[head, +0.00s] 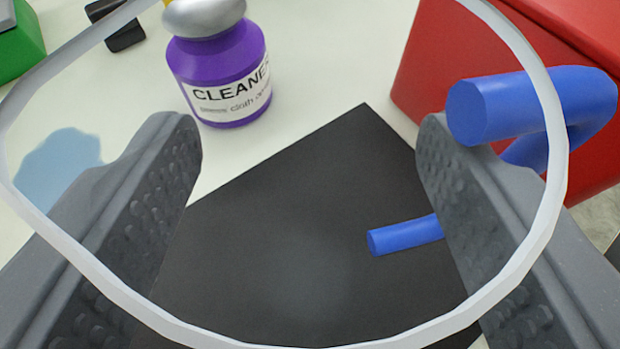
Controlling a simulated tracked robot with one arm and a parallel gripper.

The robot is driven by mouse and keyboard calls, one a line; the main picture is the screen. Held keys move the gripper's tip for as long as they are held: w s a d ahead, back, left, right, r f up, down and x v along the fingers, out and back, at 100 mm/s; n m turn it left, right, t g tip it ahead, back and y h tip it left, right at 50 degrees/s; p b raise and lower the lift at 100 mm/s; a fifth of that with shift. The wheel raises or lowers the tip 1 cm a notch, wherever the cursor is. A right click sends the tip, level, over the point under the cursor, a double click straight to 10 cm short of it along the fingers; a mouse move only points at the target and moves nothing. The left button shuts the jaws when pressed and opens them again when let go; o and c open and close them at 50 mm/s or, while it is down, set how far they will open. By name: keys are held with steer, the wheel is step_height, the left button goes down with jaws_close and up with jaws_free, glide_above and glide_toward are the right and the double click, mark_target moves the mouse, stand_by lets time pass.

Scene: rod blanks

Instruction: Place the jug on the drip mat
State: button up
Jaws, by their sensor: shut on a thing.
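The jug is clear, with a whitish rim (561,140) that loops across most of the view and a blue handle (495,108) on its right side. My gripper (308,132) is shut on the jug, with one dark grey jaw at its left and one at its right. The right jaw hides part of the handle. The black drip mat (290,200) shows through the clear jug, between the jaws, one corner pointing away. I cannot tell whether the jug's base touches the mat.
A purple cleaner bottle (220,75) with a grey cap stands just beyond the mat, to the left. A red box (435,65) is at the right, close behind the handle. A pale blue patch (62,165), a black object (120,35) and a green block (15,45) are at the left.

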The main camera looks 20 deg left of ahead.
steer(key=shift+f, duration=0.15)
steer(key=o, duration=1.5)
steer(key=shift+s+d+r, duration=0.15)
steer(key=shift+s+r, duration=0.25)
steer(key=b+v, duration=0.6)
steer(key=v, duration=0.5)
